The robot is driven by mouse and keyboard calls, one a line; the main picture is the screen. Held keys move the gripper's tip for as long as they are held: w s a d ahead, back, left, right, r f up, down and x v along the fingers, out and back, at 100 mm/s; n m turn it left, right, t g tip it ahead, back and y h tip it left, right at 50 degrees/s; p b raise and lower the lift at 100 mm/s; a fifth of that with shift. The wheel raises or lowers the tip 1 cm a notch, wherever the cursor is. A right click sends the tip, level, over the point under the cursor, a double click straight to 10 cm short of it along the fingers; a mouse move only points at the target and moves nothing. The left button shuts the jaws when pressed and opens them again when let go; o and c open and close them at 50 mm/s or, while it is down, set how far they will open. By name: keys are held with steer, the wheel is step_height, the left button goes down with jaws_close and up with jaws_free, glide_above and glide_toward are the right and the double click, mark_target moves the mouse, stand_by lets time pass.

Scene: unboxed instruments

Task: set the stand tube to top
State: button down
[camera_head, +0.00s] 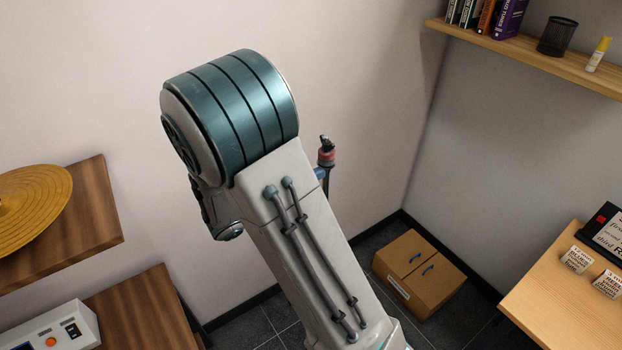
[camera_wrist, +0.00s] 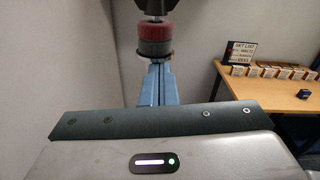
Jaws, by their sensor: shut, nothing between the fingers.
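A stand with a red and dark collar (camera_head: 326,157) shows behind my arm in the head view, with a black tip above and a dark tube below. My arm hides most of the stand. In the wrist view the red and grey collar (camera_wrist: 155,38) is at the top centre, with a dark ring under it and black parts above. My gripper (camera_wrist: 158,66) has its blue fingers together, tips right at the underside of the collar. Whether they touch it I cannot tell. In the head view a bit of my blue gripper (camera_head: 320,173) shows beside the tube.
A cymbal (camera_head: 33,205) lies on a wooden shelf at left, above a white control box (camera_head: 55,330). A cardboard box (camera_head: 418,272) is on the floor. A light table (camera_head: 565,305) with small cards stands at right, under a wall shelf (camera_head: 540,58). Walls are close behind.

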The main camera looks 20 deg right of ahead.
step_height(320, 180, up, 2)
steer(key=shift+w+d+r, duration=0.1)
steer(key=shift+w+r, duration=0.05)
stand_by(0.3)
steer(key=f+b, duration=0.1)
steer(key=f, duration=0.1)
steer(key=a+f+b, duration=0.1)
steer(key=f, duration=0.1)
steer(key=f+b, duration=0.1)
steer(key=shift+s+a+f, duration=0.15)
steer(key=shift+s+f, duration=0.25)
steer(key=b+v, duration=0.2)
steer(key=v, duration=0.7)
steer(key=shift+a+r, duration=0.25)
steer(key=shift+a, duration=0.1)
steer(key=shift+s, duration=0.15)
